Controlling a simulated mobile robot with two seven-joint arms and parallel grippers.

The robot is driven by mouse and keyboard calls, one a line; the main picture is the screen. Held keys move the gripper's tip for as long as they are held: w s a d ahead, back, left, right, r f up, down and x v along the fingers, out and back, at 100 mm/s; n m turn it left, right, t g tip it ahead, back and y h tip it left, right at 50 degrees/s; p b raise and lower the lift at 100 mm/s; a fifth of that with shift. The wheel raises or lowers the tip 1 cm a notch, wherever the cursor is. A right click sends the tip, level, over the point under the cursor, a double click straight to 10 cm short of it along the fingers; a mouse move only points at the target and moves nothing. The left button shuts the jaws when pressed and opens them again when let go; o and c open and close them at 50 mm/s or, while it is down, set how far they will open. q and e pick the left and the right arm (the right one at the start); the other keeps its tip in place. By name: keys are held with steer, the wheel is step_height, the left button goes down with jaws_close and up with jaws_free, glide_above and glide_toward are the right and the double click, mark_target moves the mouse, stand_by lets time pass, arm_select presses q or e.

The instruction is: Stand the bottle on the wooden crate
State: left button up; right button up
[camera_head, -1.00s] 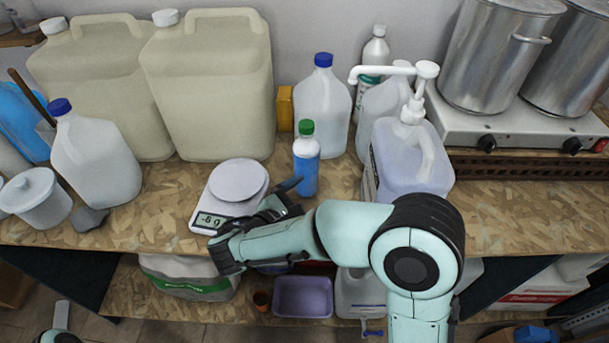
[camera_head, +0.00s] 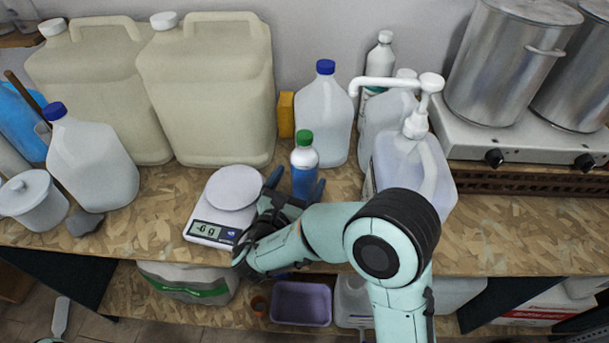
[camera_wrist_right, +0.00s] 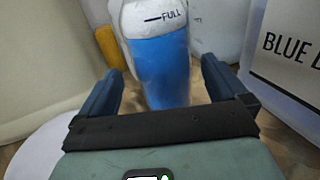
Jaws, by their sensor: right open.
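The bottle (camera_head: 304,163) has a green cap and blue liquid and stands upright on the chipboard bench. It also shows in the right wrist view (camera_wrist_right: 158,62), with a "FULL" mark above the blue. My right gripper (camera_head: 295,186) is open and low at the front of the bottle. In the right wrist view its fingers (camera_wrist_right: 160,85) point at the bottle, one towards each side, with visible gaps. A brown slatted crate-like thing (camera_head: 525,183) lies under the hot plate; I cannot tell if it is the wooden crate. My left gripper is out of view.
A kitchen scale (camera_head: 235,187) stands close left of my right gripper. A pump jug (camera_head: 410,165) is close right of the bottle, and a blue-capped jug (camera_head: 325,115) is behind it. Large canisters (camera_head: 205,90) stand behind left. The bench's right front (camera_head: 510,235) is clear.

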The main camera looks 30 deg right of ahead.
steer(key=p+x, duration=0.1)
steer(key=x, duration=0.3)
steer(key=shift+s+d+r, duration=0.1)
steer(key=shift+s+r, duration=0.05)
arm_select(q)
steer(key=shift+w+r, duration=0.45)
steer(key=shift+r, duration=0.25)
arm_select(e)
steer(key=shift+w+d, duration=0.3)
steer(key=shift+d, duration=0.05)
steer(key=c, duration=1.6)
steer(key=shift+r, duration=0.1)
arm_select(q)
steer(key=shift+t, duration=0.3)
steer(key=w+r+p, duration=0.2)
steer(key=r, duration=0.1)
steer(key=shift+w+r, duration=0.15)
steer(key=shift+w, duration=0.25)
arm_select(e)
step_height(320, 180, up, 20)
